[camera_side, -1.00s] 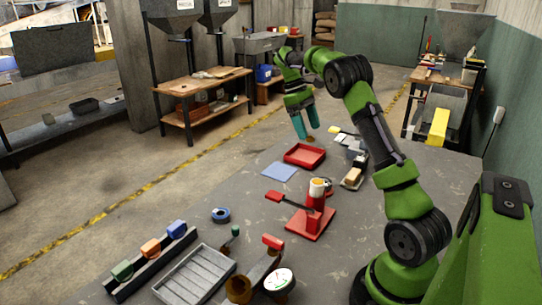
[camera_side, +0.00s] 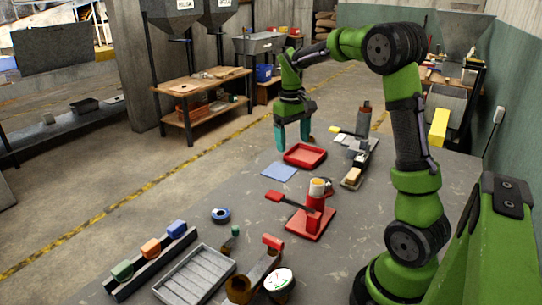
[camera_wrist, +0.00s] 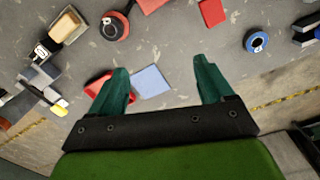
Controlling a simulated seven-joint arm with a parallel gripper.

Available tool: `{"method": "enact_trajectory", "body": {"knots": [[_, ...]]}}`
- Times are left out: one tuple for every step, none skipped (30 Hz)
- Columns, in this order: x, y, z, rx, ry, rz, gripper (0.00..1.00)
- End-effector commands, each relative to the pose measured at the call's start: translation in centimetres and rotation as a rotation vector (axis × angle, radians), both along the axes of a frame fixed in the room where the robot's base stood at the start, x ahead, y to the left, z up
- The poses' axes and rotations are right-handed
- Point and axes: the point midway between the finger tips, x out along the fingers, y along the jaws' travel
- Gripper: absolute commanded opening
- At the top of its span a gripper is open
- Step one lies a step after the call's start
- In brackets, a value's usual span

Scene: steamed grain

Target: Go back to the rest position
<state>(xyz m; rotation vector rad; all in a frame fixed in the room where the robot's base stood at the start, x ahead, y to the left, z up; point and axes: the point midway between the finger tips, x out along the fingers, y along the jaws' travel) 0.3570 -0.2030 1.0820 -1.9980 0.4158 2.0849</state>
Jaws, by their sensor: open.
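My gripper (camera_side: 292,143) is open and empty, its two teal fingers pointing down. In the side view it hangs above and behind the blue cloth and the red tray, clear of the table. In the wrist view its open fingers (camera_wrist: 165,82) are spread apart with nothing between them but table and the blue cloth (camera_wrist: 151,81) below. My green arm rises from its base at the right and bends over towards the gripper.
A red tray (camera_side: 319,161) and a blue cloth (camera_side: 279,176) lie below. A red press (camera_side: 312,224) stands mid-table, with a grey machine (camera_side: 360,148) behind. A slatted tray (camera_side: 187,282) and a cup rack (camera_side: 146,268) are at the front.

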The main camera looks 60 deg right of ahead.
Motion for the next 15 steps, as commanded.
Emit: {"method": "enact_trajectory", "body": {"knots": [[-0.5,2.5,0.9,0.006,-0.065,-0.016,0.81],[-0.7,3.9,1.3,0.011,-0.104,-0.028,0.81],[-1.2,5.7,1.8,0.02,-0.153,-0.047,0.81],[-1.6,7.0,2.1,0.028,-0.189,-0.059,0.81],[-2.0,8.3,2.4,0.037,-0.225,-0.07,0.81],[-2.7,10.1,2.7,0.05,-0.27,-0.083,0.81],[-3.2,11.3,3.0,0.061,-0.304,-0.093,0.81],[-3.8,12.5,3.2,0.073,-0.337,-0.101,0.81],[-4.6,14.1,3.4,0.089,-0.379,-0.108,0.81],[-5.3,15.2,3.5,0.102,-0.41,-0.112,0.81],[-6.0,16.3,3.6,0.114,-0.439,-0.115,0.81],[-6.9,17.6,3.7,0.131,-0.477,-0.116,0.81],[-7.6,18.5,3.8,0.145,-0.503,-0.114,0.81],[-8.3,19.3,3.8,0.155,-0.526,-0.11,0.81],[-9.1,20.3,3.8,0.169,-0.554,-0.099,0.81]]}}
